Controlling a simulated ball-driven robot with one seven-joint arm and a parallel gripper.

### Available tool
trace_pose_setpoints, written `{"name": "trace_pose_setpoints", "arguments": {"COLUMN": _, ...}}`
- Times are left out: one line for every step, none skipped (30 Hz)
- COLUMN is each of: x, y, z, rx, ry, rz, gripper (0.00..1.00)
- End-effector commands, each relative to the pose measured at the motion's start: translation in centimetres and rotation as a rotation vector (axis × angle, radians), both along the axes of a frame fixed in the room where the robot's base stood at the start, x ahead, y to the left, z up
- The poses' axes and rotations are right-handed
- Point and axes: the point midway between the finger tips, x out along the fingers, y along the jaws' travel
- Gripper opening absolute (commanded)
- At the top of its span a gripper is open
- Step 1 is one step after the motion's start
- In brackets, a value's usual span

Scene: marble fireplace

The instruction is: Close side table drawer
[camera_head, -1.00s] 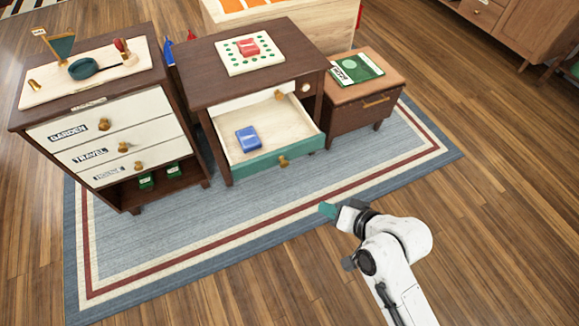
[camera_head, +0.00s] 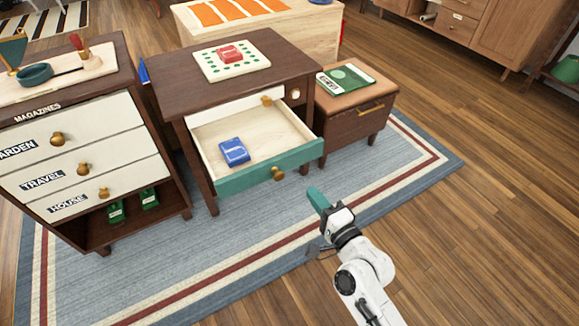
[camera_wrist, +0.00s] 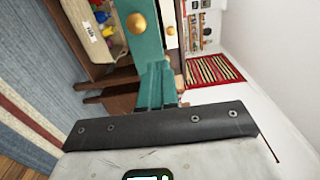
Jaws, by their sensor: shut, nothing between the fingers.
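The side table (camera_head: 170,68) is dark brown and stands on the rug. Its lower drawer is pulled out, with a green front (camera_head: 248,172) and a brass knob (camera_head: 278,173). A blue box (camera_head: 234,151) lies inside the drawer. My gripper (camera_head: 318,198) is shut and empty, in front of the drawer and to its lower right, apart from it in the head view. In the wrist view the green fingers (camera_wrist: 156,85) point toward the green drawer front (camera_wrist: 143,45) and its knob (camera_wrist: 137,23). The wrist view does not settle whether they touch.
A magazine cabinet (camera_head: 120,145) with white drawers stands at left. A low brown stool or cabinet (camera_head: 352,125) with a green booklet (camera_head: 345,79) stands close at right of the side table. The rug (camera_head: 235,245) in front is clear.

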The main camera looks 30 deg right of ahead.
Motion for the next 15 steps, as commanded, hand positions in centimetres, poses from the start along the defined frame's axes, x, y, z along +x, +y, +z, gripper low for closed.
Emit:
{"name": "trace_pose_setpoints", "arguments": {"x": 0.9, "y": 0.0, "z": 0.1, "rx": -0.001, "ry": -0.003, "rz": -0.001, "gripper": 0.0}}
{"name": "trace_pose_setpoints", "arguments": {"x": 1.5, "y": 0.0, "z": 0.1, "rx": -0.001, "ry": -0.003, "rz": 0.0, "gripper": 0.0}}
{"name": "trace_pose_setpoints", "arguments": {"x": 2.2, "y": -0.1, "z": 0.1, "rx": 0.0, "ry": -0.002, "rz": -0.001, "gripper": 0.0}}
{"name": "trace_pose_setpoints", "arguments": {"x": 2.8, "y": -0.1, "z": 0.1, "rx": 0.0, "ry": -0.003, "rz": -0.001, "gripper": 0.0}}
{"name": "trace_pose_setpoints", "arguments": {"x": 3.3, "y": -0.1, "z": 0.1, "rx": -0.001, "ry": -0.002, "rz": -0.001, "gripper": 0.0}}
{"name": "trace_pose_setpoints", "arguments": {"x": 4.1, "y": 0.0, "z": 0.1, "rx": -0.002, "ry": -0.002, "rz": 0.0, "gripper": 0.0}}
{"name": "trace_pose_setpoints", "arguments": {"x": 4.7, "y": 0.0, "z": 0.1, "rx": -0.003, "ry": -0.002, "rz": 0.0, "gripper": 0.0}}
{"name": "trace_pose_setpoints", "arguments": {"x": 5.3, "y": 0.0, "z": 0.1, "rx": -0.003, "ry": -0.002, "rz": 0.0, "gripper": 0.0}}
{"name": "trace_pose_setpoints", "arguments": {"x": 6.0, "y": -0.1, "z": 0.1, "rx": -0.002, "ry": -0.002, "rz": -0.001, "gripper": 0.0}}
{"name": "trace_pose_setpoints", "arguments": {"x": 6.6, "y": -0.1, "z": 0.1, "rx": -0.002, "ry": -0.002, "rz": 0.0, "gripper": 0.0}}
{"name": "trace_pose_setpoints", "arguments": {"x": 7.2, "y": 0.0, "z": 0.1, "rx": -0.002, "ry": -0.001, "rz": 0.0, "gripper": 0.0}}
{"name": "trace_pose_setpoints", "arguments": {"x": 7.9, "y": 0.0, "z": 0.1, "rx": -0.003, "ry": -0.001, "rz": 0.001, "gripper": 0.0}}
{"name": "trace_pose_setpoints", "arguments": {"x": 8.4, "y": 0.0, "z": 0.1, "rx": -0.003, "ry": -0.001, "rz": 0.001, "gripper": 0.0}}
{"name": "trace_pose_setpoints", "arguments": {"x": 8.9, "y": 0.0, "z": 0.1, "rx": -0.003, "ry": -0.001, "rz": 0.002, "gripper": 0.0}}
{"name": "trace_pose_setpoints", "arguments": {"x": 9.5, "y": 0.0, "z": 0.0, "rx": -0.003, "ry": 0.0, "rz": 0.002, "gripper": 0.0}}
